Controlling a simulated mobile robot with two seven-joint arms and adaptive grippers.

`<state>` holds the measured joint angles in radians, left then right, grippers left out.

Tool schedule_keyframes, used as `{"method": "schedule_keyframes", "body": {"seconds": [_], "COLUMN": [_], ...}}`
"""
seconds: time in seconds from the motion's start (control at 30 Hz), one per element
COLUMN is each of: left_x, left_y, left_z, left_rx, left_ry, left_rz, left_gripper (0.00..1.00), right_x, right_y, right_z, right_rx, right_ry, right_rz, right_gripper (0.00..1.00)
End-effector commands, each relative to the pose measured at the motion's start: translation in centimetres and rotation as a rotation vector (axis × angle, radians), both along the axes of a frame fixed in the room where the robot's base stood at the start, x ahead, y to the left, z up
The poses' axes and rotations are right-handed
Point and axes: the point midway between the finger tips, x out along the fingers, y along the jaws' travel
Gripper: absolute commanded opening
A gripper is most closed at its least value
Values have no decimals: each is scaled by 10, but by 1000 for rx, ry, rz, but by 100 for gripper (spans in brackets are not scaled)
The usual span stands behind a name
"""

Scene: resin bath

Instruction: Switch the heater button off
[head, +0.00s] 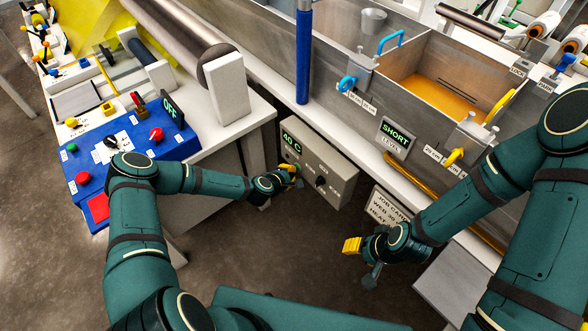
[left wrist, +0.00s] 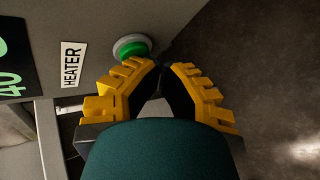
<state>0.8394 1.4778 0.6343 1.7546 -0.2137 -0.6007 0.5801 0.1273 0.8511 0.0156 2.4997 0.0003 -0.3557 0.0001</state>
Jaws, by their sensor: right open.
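The heater button is a green button (left wrist: 134,48) in a grey ring, beside the HEATER label (left wrist: 72,65) in the left wrist view. It sits on a grey control box (head: 338,186) with a lit 40 C display (head: 291,142). My left gripper (head: 294,171) is at the left end of the box front and hides the button in the head view. In the left wrist view its fingertips (left wrist: 167,65) are drawn together, and one overlaps the button's lower edge; contact cannot be told. My right gripper (head: 356,247) is open and away from the box.
A black knob (head: 320,182) is on the box front. The metal bath (head: 345,60) with orange resin (head: 435,95) stands above, with a blue post (head: 303,55) in front. A blue control panel (head: 130,150) with an OFF display is at left. Floor below the box is clear.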

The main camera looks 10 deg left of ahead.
Motion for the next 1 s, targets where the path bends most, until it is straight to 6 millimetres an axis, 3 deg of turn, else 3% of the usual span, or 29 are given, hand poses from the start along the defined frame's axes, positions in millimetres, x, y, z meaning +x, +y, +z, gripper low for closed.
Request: {"method": "schedule_keyframes", "body": {"seconds": [0.57,1.0], "left_x": [-8,-40], "left_y": [5,30], "left_z": [1,0], "left_rx": [-2,-1], "left_ry": [-1,0], "left_rz": [-2,1], "left_gripper": [0,0], "right_x": [0,0], "right_y": [0,0], "right_z": [-1,-1], "right_rx": [0,0], "right_ry": [0,0], "right_rz": [0,0], "right_gripper": [47,47]}}
